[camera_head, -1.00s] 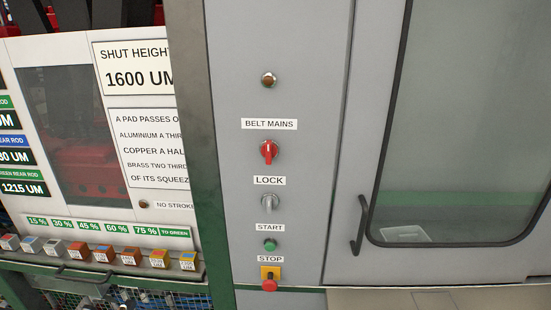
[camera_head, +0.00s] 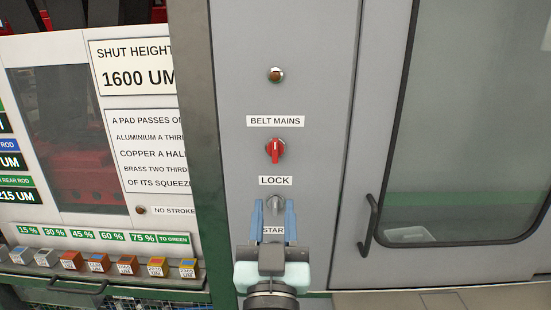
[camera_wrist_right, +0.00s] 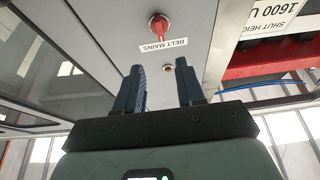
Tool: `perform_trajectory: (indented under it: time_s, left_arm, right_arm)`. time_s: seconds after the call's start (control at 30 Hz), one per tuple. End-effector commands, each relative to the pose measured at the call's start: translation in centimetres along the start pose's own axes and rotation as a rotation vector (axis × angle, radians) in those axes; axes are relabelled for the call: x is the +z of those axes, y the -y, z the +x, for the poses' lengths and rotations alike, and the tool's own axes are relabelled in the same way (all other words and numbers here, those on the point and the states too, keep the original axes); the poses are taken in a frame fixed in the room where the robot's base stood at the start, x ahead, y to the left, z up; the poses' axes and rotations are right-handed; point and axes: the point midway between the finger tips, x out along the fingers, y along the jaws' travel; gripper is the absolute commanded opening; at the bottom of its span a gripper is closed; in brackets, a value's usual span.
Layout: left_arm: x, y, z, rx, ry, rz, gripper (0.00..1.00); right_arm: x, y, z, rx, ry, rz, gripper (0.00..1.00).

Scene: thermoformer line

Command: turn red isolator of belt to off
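The red isolator (camera_head: 274,150) is a rotary knob under the label BELT MAINS (camera_head: 276,121) on the grey panel. Its handle stands about upright. It also shows in the right wrist view (camera_wrist_right: 158,26), upside down, beyond the fingertips. My right gripper (camera_head: 274,204) is open, with two blue fingers apart and nothing between them. In the head view it lies below the red isolator and overlaps the area of the lock knob and START label. In the right wrist view the fingers (camera_wrist_right: 158,66) are apart and clear of the isolator. My left gripper is out of view.
The grey lock knob (camera_head: 275,204) sits below the LOCK label (camera_head: 275,181). My gripper hides the start and stop buttons. A brown lamp (camera_head: 275,75) is above the isolator. A door handle (camera_head: 369,225) stands out at the right. Coloured blocks (camera_head: 126,265) line a ledge at the left.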

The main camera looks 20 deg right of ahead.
Motion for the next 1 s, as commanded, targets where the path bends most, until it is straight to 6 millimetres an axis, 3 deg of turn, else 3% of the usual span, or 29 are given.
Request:
perform_trajectory:
  time_s: [0.6, 0.8, 1.0]
  left_arm:
    - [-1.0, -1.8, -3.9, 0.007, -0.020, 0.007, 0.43]
    - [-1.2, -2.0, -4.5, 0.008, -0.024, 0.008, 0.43]
    - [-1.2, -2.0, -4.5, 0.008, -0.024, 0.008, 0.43]
  right_arm:
    - [-0.3, 0.0, 11.3, 0.001, -0.003, -0.003, 0.38]
    - [-0.1, 0.0, 12.9, 0.000, -0.002, -0.001, 0.38]
    - [0.0, 0.1, 13.1, -0.002, 0.000, -0.001, 0.38]
